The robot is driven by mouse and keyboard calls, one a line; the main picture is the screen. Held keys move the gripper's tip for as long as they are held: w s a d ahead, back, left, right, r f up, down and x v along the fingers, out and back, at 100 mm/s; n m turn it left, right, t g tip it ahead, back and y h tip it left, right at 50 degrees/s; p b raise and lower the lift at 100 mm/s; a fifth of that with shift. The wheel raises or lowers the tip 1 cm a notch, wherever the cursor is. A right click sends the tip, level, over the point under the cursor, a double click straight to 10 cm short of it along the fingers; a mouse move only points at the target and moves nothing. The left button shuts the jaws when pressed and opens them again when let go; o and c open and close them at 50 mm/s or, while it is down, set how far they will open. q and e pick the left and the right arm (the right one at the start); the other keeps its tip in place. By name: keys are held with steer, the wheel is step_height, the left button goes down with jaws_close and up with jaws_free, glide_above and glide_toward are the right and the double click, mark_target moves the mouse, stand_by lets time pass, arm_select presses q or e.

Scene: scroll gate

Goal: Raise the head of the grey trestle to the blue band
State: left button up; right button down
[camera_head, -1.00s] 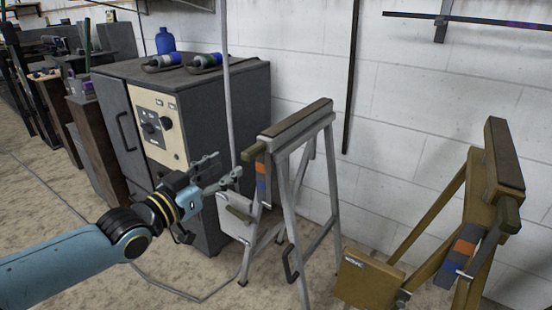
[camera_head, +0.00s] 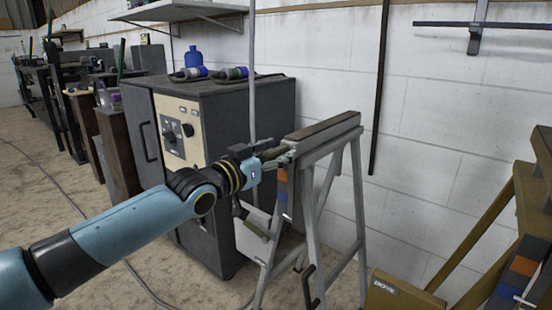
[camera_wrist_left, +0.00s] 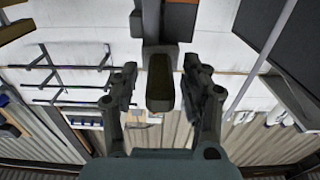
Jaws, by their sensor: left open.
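The grey trestle (camera_head: 325,133) stands by the wall, its brown-topped head level on splayed legs. A banded strip (camera_head: 283,190) under the head's near end shows orange and blue; the arm partly hides its top. My left gripper (camera_head: 283,156) is at that near end. In the left wrist view, the open fingers (camera_wrist_left: 160,84) stand on either side of an olive grip (camera_wrist_left: 160,80) at the head's end, with gaps visible on both sides. My right gripper is not in view.
A dark cabinet (camera_head: 210,115) with a control panel stands close behind my left gripper. A mustard trestle (camera_head: 530,200) and a board marked MOVE (camera_head: 398,297) are at the right. A thin grey pole (camera_head: 252,80) rises behind the gripper.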

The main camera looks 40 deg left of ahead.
arm_select(q)
jaws_close()
stand_by(0.3)
